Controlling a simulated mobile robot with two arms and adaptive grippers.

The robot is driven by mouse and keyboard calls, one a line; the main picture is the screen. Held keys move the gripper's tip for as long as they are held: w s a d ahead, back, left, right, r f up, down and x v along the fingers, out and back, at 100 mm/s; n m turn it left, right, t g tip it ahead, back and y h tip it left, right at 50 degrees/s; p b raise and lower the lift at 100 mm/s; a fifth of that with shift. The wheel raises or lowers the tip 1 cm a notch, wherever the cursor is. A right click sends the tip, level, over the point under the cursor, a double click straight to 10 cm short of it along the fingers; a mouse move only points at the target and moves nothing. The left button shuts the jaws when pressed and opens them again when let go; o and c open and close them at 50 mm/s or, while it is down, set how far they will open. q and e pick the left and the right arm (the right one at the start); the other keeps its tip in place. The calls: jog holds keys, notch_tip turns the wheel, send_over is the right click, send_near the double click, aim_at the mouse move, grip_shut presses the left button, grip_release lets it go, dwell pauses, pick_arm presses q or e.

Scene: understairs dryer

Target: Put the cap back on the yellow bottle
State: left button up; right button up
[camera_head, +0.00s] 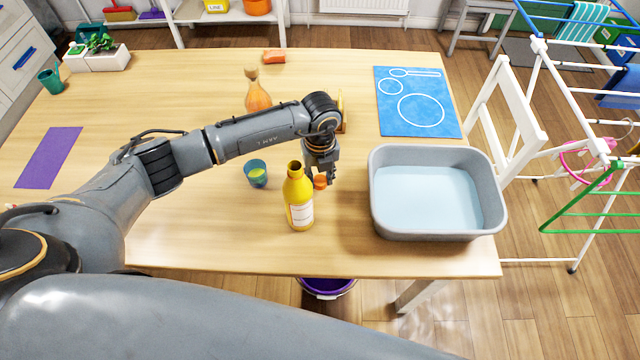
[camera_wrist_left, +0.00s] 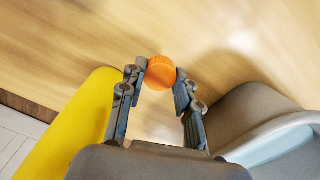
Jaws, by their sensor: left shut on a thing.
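The yellow bottle (camera_head: 299,198) stands upright and uncapped on the table, with a white label on its front. My left gripper (camera_head: 320,177) is just to the right of the bottle's upper part and is shut on the orange cap (camera_head: 320,182). In the left wrist view the cap (camera_wrist_left: 160,72) sits between the two fingertips (camera_wrist_left: 161,84), and part of the yellow bottle (camera_wrist_left: 80,125) shows at the left. My right gripper is not in view.
A grey basin of water (camera_head: 385,226) stands close to the right of my left gripper. A teal cup (camera_head: 256,174) stands left of the bottle. An orange-bodied bottle (camera_head: 257,97) stands behind. A blue mat (camera_head: 388,117) lies at the back right. The table's front edge is clear.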

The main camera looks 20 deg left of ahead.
aim_at(320, 180)
pick_arm(q)
notch_tip(320, 180, up, 6)
jog(key=shift+r+b, duration=0.2)
jog(key=shift+b, duration=0.3)
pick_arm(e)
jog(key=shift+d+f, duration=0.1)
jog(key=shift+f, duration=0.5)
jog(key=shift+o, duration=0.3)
